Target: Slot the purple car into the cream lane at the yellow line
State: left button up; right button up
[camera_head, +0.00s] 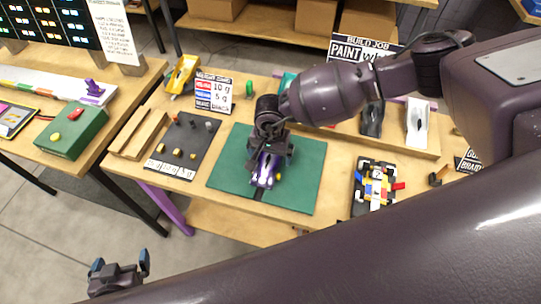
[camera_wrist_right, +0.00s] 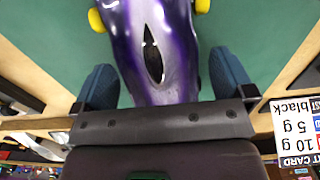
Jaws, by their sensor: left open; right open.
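The purple car (camera_head: 265,172) with white markings and yellow wheels lies on the green mat (camera_head: 308,168) on the middle table. My right gripper (camera_head: 270,152) is over its rear part. In the right wrist view the car (camera_wrist_right: 180,55) lies between the two open blue fingers (camera_wrist_right: 164,82), with a gap on each side. My left gripper (camera_head: 118,268) is open and empty at the lower left, over the floor. A pale strip with coloured sections (camera_head: 45,88) lies on the left table; I cannot tell whether it holds the cream lane or yellow line.
A weight card (camera_head: 213,92) and a dark tray of small weights (camera_head: 184,145) stand left of the mat. A green box with buttons (camera_head: 72,131) sits on the left table.

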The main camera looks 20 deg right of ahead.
jog(key=shift+c, duration=0.3)
jog(key=c, duration=1)
